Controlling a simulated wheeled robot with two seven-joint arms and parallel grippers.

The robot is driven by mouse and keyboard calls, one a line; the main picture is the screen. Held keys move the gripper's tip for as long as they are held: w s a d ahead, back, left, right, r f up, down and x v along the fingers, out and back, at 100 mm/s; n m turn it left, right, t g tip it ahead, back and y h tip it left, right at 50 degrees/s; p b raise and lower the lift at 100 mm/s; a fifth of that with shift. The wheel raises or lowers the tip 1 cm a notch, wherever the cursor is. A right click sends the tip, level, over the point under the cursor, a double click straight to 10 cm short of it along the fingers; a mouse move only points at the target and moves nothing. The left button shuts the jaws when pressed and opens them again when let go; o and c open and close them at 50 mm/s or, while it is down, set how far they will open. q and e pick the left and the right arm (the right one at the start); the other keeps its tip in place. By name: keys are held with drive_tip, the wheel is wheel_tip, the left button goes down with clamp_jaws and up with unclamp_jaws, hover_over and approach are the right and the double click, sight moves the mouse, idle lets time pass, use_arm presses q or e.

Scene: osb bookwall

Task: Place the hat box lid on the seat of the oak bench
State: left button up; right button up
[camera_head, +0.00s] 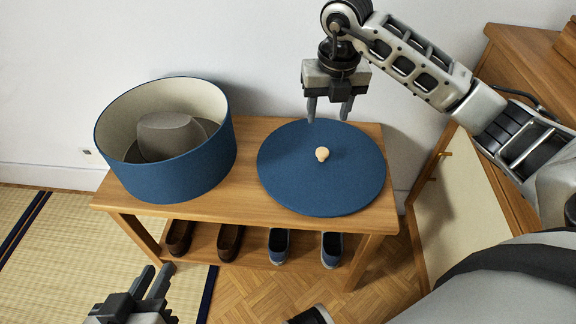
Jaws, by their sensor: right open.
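The hat box lid (285,182) is a round blue disc with a small pale wooden knob (322,154) at its middle. It lies flat on the right part of the oak bench seat (243,208). My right gripper (328,116) is open and empty, pointing down above the far edge of the lid, behind the knob. My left gripper (153,281) is at the lower left, in front of the bench and away from the lid. Its two fingers show apart, with nothing between them.
The open blue hat box (180,173) stands on the seat's left part with a grey hat (172,136) inside. Brown shoes (229,241) and blue shoes (332,248) sit on the shelf below. A wooden cabinet (505,45) and a pale panel (445,215) stand at right.

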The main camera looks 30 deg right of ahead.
drive_tip(key=s+a+n+g+y, duration=0.1)
drive_tip(key=s+a+y, duration=0.25)
drive_tip(key=a, duration=0.45)
drive_tip(key=s+a+f+n+y, duration=0.1)
drive_tip(key=s+a+y, duration=0.1)
drive_tip(key=a+y, duration=0.4)
drive_tip(key=s+a+n+g+y, duration=0.1)
drive_tip(key=s+a+n+y, duration=0.15)
drive_tip(key=a, duration=0.65)
drive_tip(key=a+r+m+t+y, duration=0.3)
drive_tip(key=r+m+t+y, duration=0.6)
drive_tip(key=m+t, duration=0.5)
drive_tip(key=d+f+m+t+h, duration=0.4)
drive_tip(key=d+f+m+h, duration=0.15)
drive_tip(key=m+h, duration=0.8)
use_arm(q)
drive_tip(key=shift+r, duration=0.2)
use_arm(e)
drive_tip(key=s+f+m+g, duration=0.5)
drive_tip(key=s+f+m, duration=0.1)
drive_tip(key=f, duration=0.4)
drive_tip(key=shift+a+f+g+h, duration=0.25)
drive_tip(key=shift+a+g+h, duration=0.05)
drive_tip(key=shift+a+h, duration=0.15)
drive_tip(key=shift+w, duration=0.1)
